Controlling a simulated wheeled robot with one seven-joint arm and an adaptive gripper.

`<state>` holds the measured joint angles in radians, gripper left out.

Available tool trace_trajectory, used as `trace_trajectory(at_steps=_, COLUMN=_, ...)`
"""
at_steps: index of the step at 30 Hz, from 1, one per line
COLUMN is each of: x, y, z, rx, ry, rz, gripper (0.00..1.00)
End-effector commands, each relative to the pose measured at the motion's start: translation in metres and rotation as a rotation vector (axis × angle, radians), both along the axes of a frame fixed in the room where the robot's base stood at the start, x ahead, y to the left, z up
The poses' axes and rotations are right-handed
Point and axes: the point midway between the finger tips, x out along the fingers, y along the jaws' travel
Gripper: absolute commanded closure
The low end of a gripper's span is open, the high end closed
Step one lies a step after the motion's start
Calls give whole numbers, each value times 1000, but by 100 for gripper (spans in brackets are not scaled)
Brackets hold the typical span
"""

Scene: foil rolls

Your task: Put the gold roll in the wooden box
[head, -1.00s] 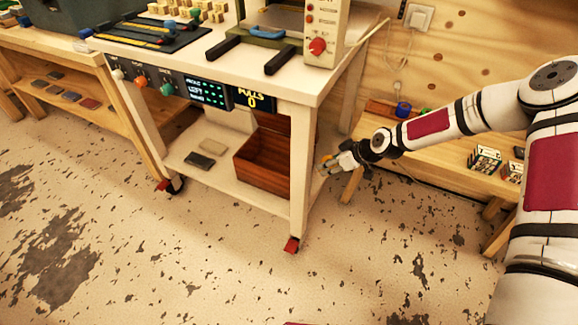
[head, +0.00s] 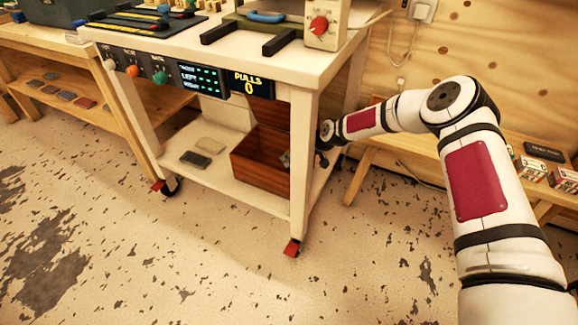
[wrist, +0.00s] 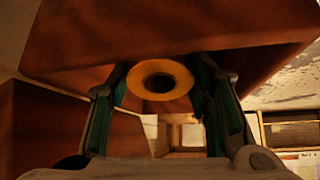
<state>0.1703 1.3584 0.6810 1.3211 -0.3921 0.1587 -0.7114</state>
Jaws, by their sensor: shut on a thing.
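The wooden box (head: 262,171) is reddish brown with its lid up. It sits on the lower shelf of the white cart. In the wrist view its brown wood (wrist: 130,40) fills the upper part. The gold roll (wrist: 183,80) is a yellow ring with a dark hole. My gripper (wrist: 160,84) is shut on it, a green-lined finger on each side. In the head view the cart's front right leg hides most of my gripper; a small grey part (head: 285,158) shows at the box's right end. I cannot tell whether the roll is inside the box walls.
The cart's front right leg (head: 302,170) stands between the head camera and my gripper. Two flat pads (head: 196,158) lie on the lower shelf left of the box. A low wooden bench (head: 400,150) stands to the right with small boxes on it.

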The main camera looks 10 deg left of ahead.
Motion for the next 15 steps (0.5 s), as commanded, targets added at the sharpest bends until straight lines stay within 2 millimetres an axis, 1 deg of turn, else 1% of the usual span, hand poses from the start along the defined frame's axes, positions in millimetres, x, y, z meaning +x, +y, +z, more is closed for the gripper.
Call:
trace_trajectory(at_steps=1, x=2, y=1, z=-5, rx=1, ry=-2, rz=-1, gripper=84)
trace_trajectory(at_steps=5, x=3, y=3, z=-11, rx=0, ry=-1, rz=-1, gripper=84)
trace_trajectory(at_steps=8, x=4, y=6, z=-23, rx=1, ry=-1, rz=0, gripper=84)
trace_trajectory(at_steps=12, x=9, y=13, z=-18, rx=-83, ry=43, rz=7, gripper=84)
trace_trajectory(at_steps=15, x=11, y=16, z=-20, rx=-148, ry=92, rz=6, gripper=84)
